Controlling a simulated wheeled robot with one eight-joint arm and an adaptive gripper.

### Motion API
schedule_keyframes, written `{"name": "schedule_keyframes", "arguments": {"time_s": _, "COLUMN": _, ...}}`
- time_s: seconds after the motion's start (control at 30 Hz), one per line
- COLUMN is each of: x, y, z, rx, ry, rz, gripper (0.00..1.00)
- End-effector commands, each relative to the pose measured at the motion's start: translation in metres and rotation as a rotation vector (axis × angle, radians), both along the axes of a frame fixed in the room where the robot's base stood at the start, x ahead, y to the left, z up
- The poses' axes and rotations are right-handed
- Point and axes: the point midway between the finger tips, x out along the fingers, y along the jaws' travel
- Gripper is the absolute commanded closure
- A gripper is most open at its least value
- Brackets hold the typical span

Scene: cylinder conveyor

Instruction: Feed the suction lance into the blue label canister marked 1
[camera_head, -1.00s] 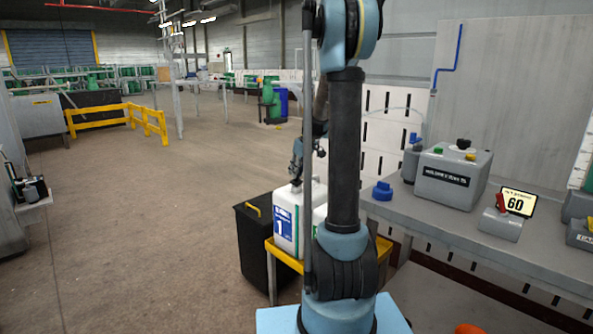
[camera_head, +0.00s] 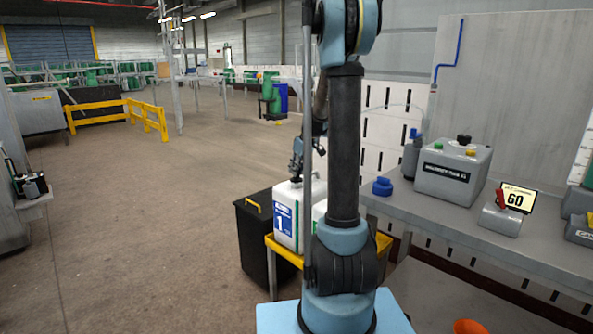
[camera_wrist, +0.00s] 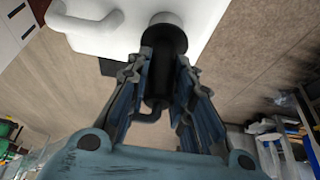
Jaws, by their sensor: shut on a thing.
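The white canister with a blue label marked 1 (camera_head: 285,222) stands upright on a yellow-edged stand, partly behind my arm. My gripper (camera_head: 296,174) is just above its top. In the wrist view my gripper (camera_wrist: 160,85) is shut on the black suction lance (camera_wrist: 160,72), whose dark body lies between the fingers. The lance's far end overlaps the white canister top (camera_wrist: 95,28). I cannot tell how far the lance is inside the opening, as its lower part is hidden.
A second white canister with a green label (camera_head: 319,210) is mostly hidden by my arm. A black bin (camera_head: 262,235) stands left of the yellow stand (camera_head: 284,249). The grey bench (camera_head: 430,215) on the right holds a blue cap (camera_head: 382,187) and a grey box (camera_head: 453,172).

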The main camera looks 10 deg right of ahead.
Motion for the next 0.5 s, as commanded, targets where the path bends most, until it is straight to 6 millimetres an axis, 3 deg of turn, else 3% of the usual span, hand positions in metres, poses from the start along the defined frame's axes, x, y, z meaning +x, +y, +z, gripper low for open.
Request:
{"name": "schedule_keyframes", "arguments": {"time_s": 0.27, "x": 0.0001, "y": -0.0001, "z": -0.0009, "rx": 0.000, "ry": 0.000, "rz": 0.000, "gripper": 1.00}}
{"name": "schedule_keyframes", "arguments": {"time_s": 0.3, "x": 0.0000, "y": 0.0000, "z": -0.0009, "rx": 0.000, "ry": 0.000, "rz": 0.000, "gripper": 0.76}}
{"name": "schedule_keyframes", "arguments": {"time_s": 0.4, "x": 0.0000, "y": 0.0000, "z": -0.0009, "rx": 0.000, "ry": 0.000, "rz": 0.000, "gripper": 0.55}}
{"name": "schedule_keyframes", "arguments": {"time_s": 0.5, "x": 0.0000, "y": 0.0000, "z": -0.0009, "rx": 0.000, "ry": 0.000, "rz": 0.000, "gripper": 0.55}}
